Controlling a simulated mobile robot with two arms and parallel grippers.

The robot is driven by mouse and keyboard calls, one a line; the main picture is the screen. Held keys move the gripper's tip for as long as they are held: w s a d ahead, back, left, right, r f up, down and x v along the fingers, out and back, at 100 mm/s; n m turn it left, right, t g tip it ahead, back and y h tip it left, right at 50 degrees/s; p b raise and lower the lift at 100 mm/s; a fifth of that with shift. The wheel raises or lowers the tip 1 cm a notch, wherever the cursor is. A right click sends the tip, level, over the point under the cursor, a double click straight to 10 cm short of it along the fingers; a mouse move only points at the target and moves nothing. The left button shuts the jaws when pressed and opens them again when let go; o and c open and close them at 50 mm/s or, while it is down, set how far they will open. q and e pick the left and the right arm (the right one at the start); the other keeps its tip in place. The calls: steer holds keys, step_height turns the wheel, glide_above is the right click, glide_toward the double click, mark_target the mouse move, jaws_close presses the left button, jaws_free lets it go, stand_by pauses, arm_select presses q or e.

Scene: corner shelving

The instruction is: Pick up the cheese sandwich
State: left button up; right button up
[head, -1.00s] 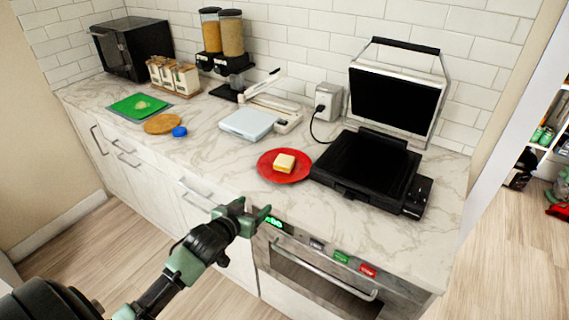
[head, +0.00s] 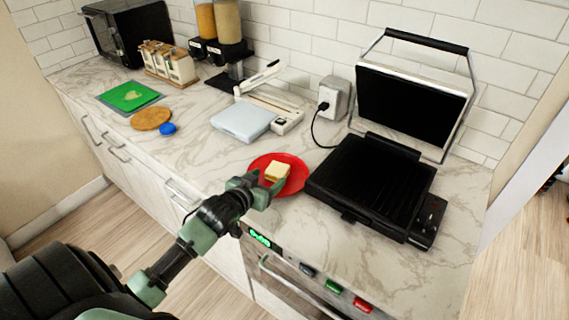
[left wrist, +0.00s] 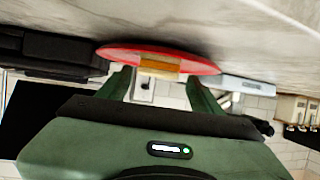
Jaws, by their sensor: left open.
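The cheese sandwich (head: 277,172), pale bread with a yellow layer, sits on a red plate (head: 297,179) on the marble counter. In the left wrist view the sandwich (left wrist: 160,66) shows between my fingers, on the red plate (left wrist: 205,66). My left gripper (head: 264,183) is open at the near left edge of the plate, its fingertips close to the sandwich. I cannot tell whether a finger touches it. My right gripper is not in view.
A black open grill (head: 370,185) stands just right of the plate. A white scale (head: 242,121) and a slicer-like device (head: 270,100) lie behind left. A round wooden board (head: 151,118) and blue lid (head: 168,129) lie farther left. The counter's front left is clear.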

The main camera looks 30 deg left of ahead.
mark_target(275, 172)
arm_select(q)
steer(key=shift+w+f, duration=0.1)
steer(key=shift+w, duration=0.5)
steer(key=shift+w+p, duration=0.45)
steer(key=shift+w, duration=0.05)
steer(key=x, duration=0.4)
steer(key=shift+p, duration=0.4)
steer(key=shift+w+f, duration=0.2)
steer(key=shift+w, duration=0.05)
steer(key=c, duration=1.2)
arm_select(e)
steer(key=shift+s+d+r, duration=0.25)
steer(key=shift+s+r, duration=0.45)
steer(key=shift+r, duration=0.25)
arm_select(q)
steer(key=shift+r, duration=0.15)
